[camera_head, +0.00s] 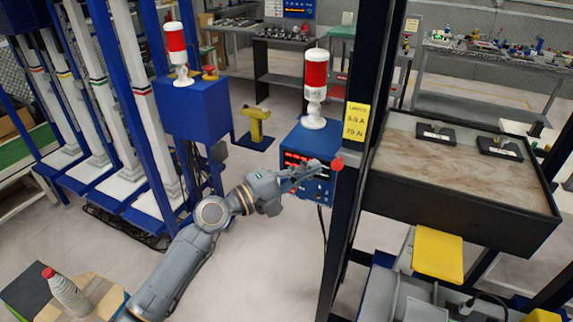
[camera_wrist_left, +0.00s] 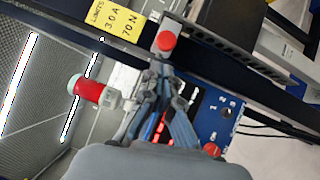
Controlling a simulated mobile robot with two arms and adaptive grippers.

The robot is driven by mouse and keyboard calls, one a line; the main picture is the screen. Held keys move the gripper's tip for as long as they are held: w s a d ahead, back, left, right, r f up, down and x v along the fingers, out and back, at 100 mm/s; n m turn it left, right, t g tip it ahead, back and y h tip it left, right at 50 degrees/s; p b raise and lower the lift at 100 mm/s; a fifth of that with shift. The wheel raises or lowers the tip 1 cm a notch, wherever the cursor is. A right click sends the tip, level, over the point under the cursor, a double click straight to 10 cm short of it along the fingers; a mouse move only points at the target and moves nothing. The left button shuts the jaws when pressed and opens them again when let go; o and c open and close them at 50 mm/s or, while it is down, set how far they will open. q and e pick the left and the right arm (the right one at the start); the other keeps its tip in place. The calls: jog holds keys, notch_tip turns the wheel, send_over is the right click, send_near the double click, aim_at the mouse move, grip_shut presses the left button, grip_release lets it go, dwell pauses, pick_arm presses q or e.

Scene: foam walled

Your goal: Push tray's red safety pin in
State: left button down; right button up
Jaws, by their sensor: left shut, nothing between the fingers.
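The tray (camera_head: 455,208) is a dark, walled bin with a brownish inner surface, at the right of the head view. Its red safety pin (camera_head: 338,163) has a round red head on the dark upright left of the tray. The pin also shows at top centre in the left wrist view (camera_wrist_left: 166,41). My left gripper (camera_head: 317,168) is shut and empty, its tips pointing at the pin from the left. In the left wrist view the closed fingertips (camera_wrist_left: 160,66) are just below the red head; I cannot tell whether they touch it. The right gripper is not in view.
A blue control box (camera_head: 307,150) with a red-and-white signal lamp (camera_head: 315,75) stands behind my left gripper. A yellow label (camera_head: 356,121) is on the upright above the pin. A yellow plate (camera_head: 438,254) hangs below the tray.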

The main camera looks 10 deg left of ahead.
pick_arm(q)
jog(key=shift+s+d+r, duration=0.15)
jog(key=shift+s+d, duration=0.05)
jog(key=shift+d, duration=0.65)
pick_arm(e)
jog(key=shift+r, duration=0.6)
